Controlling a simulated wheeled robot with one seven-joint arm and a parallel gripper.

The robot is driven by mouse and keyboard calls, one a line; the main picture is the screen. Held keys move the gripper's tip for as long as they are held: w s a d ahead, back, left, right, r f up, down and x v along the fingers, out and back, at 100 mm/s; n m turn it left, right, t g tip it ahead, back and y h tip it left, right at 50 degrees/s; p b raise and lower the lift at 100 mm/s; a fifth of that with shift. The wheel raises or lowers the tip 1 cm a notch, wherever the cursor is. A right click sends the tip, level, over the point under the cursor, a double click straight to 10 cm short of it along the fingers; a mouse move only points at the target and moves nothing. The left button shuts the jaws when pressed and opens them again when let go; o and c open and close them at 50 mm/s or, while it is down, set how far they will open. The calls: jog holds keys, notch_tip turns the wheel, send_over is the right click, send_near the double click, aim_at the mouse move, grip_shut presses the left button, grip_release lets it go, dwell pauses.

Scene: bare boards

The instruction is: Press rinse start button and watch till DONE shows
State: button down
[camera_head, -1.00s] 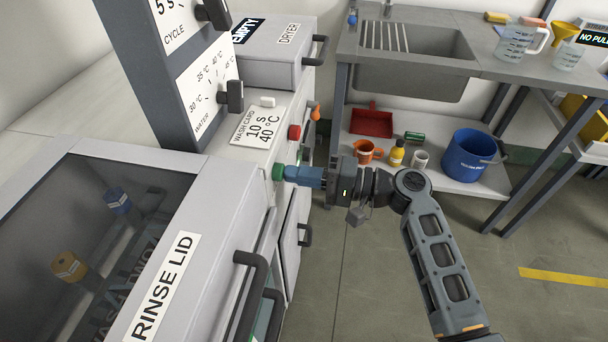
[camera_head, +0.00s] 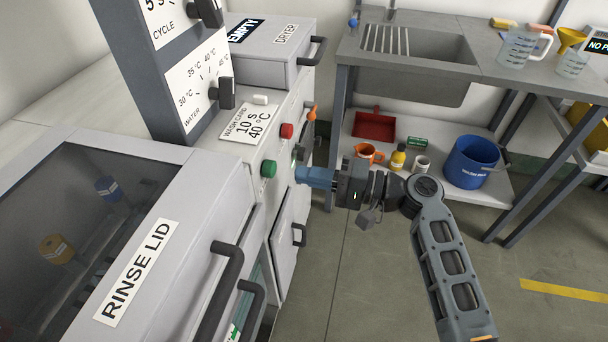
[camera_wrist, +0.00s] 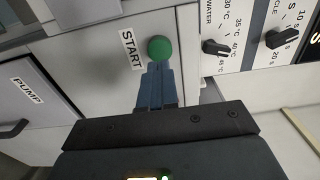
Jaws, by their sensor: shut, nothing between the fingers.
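The green start button (camera_head: 268,168) is on the front panel of the rinse machine. In the wrist view the green button (camera_wrist: 160,48) has a START label (camera_wrist: 132,49) beside it. My gripper (camera_head: 300,174) is shut and empty, its blue fingers just right of the button with a small gap in the head view. In the wrist view the fingertips (camera_wrist: 157,66) point at the button. The rinse lid (camera_head: 70,240) is closed, with blue and orange items dimly visible beneath its dark window. No DONE text shows; a display reads EMPTY (camera_head: 246,30) on the dryer.
A red button (camera_head: 287,130) and an orange knob (camera_head: 311,113) sit farther along the panel. Dark handles (camera_head: 222,285) stick out from the front below the lid. A sink bench with a blue bucket (camera_head: 472,162) stands behind. Open floor lies to the right.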

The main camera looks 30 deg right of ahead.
jog(key=v, duration=0.9)
jog(key=shift+b, duration=0.4)
jog(key=shift+w, duration=0.1)
jog(key=s+a+f+m+h, duration=0.2)
jog(key=s+a+f+h, duration=0.3)
jog(key=f, duration=0.4)
jog(key=s+f+n+g+h, duration=0.1)
jog(key=s+f+h, duration=0.15)
jog(key=s, duration=0.35)
jog(key=s+f+n+g+h, duration=0.1)
jog(key=s+h, duration=0.2)
jog(key=s, duration=0.3)
jog(key=s+a+r+n+t+h, duration=0.1)
jog(key=s+r+n+t, duration=0.1)
jog(key=s+r+n, duration=0.2)
jog(key=s+a+r+n+t+h+p, duration=0.1)
jog(key=s+a+r+n+t, duration=0.1)
jog(key=s+r+n, duration=0.3)
jog(key=s+r, duration=0.4)
jog(key=r, duration=0.5)
jog(key=shift+s+p, duration=0.3)
jog(key=shift+s, duration=0.1)
jog(key=shift+r, duration=0.1)
dwell(2.2)
